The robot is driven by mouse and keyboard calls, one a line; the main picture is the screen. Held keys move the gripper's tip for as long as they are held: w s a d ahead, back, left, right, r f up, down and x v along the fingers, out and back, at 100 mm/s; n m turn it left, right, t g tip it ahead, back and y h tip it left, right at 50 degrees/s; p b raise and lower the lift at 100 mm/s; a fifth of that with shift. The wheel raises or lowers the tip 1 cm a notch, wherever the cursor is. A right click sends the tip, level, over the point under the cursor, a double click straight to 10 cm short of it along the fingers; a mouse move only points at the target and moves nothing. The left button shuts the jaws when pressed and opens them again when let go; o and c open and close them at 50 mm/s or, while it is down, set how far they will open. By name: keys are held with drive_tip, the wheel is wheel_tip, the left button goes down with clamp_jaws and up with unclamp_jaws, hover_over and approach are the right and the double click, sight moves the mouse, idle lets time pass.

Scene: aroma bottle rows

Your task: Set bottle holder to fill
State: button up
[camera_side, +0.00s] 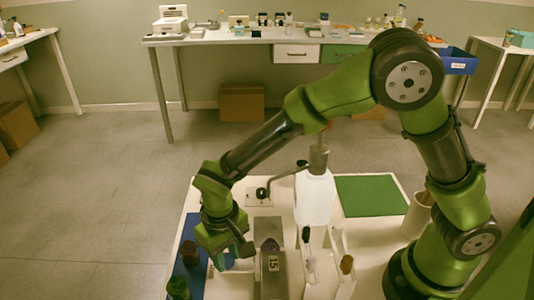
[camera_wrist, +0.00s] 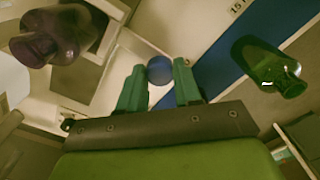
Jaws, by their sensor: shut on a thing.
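My gripper (camera_side: 228,262) is low at the left of the work table, with its fingers pointing down. In the wrist view its two teal fingers (camera_wrist: 160,88) are closed on a round blue knob (camera_wrist: 160,70). What the knob is fixed to is hidden. A grey holder block (camera_side: 272,284) with a number label stands just right of my gripper in the side view. A dark purple bottle (camera_side: 270,246) is at its back; the bottle also shows in the wrist view (camera_wrist: 48,36). I cannot tell the holder's setting.
Narrow white racks with small bottles (camera_side: 347,264) are at the right, before a green mat (camera_side: 370,196).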

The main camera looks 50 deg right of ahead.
clamp_jaws()
drive_tip(key=w+d, duration=0.8)
drive_tip(key=shift+w+d, duration=0.1)
drive_tip(key=shift+w, duration=0.1)
drive_tip(key=o, duration=0.9)
unclamp_jaws()
drive_tip(key=shift+o, duration=0.2)
drive_tip(key=shift+s, duration=0.1)
drive_tip(key=shift+r, duration=0.1)
drive_tip(key=shift+r, duration=0.3)
wheel_tip(320, 180, up, 16)
